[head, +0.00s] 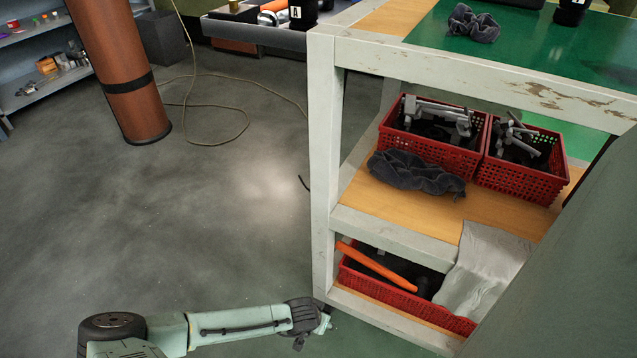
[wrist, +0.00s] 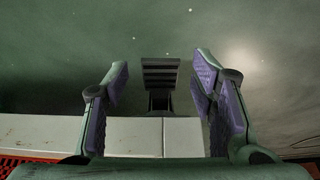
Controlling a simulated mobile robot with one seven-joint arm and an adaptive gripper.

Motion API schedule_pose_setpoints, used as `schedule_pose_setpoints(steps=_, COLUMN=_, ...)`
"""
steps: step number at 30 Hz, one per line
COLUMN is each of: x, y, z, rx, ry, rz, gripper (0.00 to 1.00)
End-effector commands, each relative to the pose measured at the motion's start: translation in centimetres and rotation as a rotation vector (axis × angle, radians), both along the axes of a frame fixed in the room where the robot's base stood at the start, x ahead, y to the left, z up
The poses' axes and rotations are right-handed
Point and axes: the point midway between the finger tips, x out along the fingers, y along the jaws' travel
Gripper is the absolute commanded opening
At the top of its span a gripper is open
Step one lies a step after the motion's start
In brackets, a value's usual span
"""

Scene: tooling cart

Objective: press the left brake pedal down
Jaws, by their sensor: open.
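The brake pedal (wrist: 160,73) is a dark, ridged plate on a short dark arm. In the wrist view it juts out past the cart's pale lower rail (wrist: 60,133), over the floor. My gripper (wrist: 161,82) is open and empty, with one finger on each side of the pedal in the picture. I see gaps between the pedal and both fingers, and I cannot tell how far the pedal is below them. In the head view my gripper (head: 318,325) is low, beside the cart's front left leg; the pedal cannot be made out there.
The cart (head: 322,150) has pale worn posts and wooden shelves. Its red baskets (head: 430,155) hold metal parts; a lower basket (head: 355,278) holds an orange-handled tool. A grey cloth (head: 480,270) hangs over the shelf edge.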

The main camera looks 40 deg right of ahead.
Motion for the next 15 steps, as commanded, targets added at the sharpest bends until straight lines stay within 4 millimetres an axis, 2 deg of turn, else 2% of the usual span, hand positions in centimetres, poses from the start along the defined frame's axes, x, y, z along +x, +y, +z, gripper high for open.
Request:
schedule_pose_setpoints(steps=8, x=0.03, y=-0.04, z=-0.11, rx=0.000, ry=0.000, rz=0.000, gripper=0.52)
schedule_pose_setpoints(steps=15, x=0.03, y=-0.03, z=-0.09, rx=0.000, ry=0.000, rz=0.000, gripper=0.36)
